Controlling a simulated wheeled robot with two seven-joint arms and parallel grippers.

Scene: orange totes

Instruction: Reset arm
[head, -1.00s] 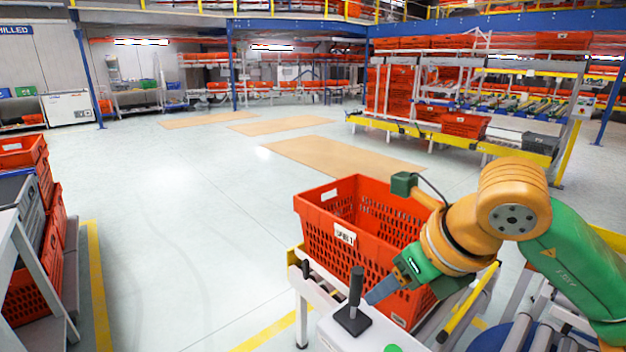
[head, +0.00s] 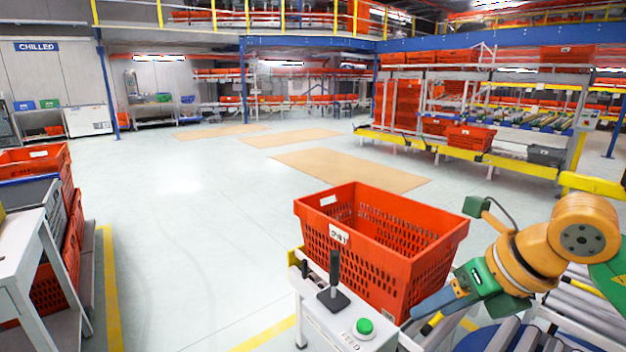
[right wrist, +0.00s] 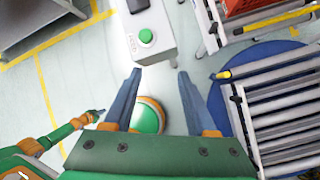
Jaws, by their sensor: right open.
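My right arm comes in from the right in the head view. Its gripper (head: 437,303) is beside the near right corner of an orange-red tote (head: 340,262), seen edge-on. In the right wrist view, the right gripper (right wrist: 160,75) has its two blue fingers spread apart with nothing between them. A green and orange arm, which looks like my left one, shows at the lower left of that view. Its gripper (right wrist: 97,114) is small there, and its jaws cannot be made out. The head view does not show it.
A control box (head: 325,318) with a black lever (head: 334,277) and green button (head: 364,326) stands before the tote. Roller conveyors (head: 575,300) lie at the right. A grey rack (head: 25,255) with totes stands at the left. The floor between is clear.

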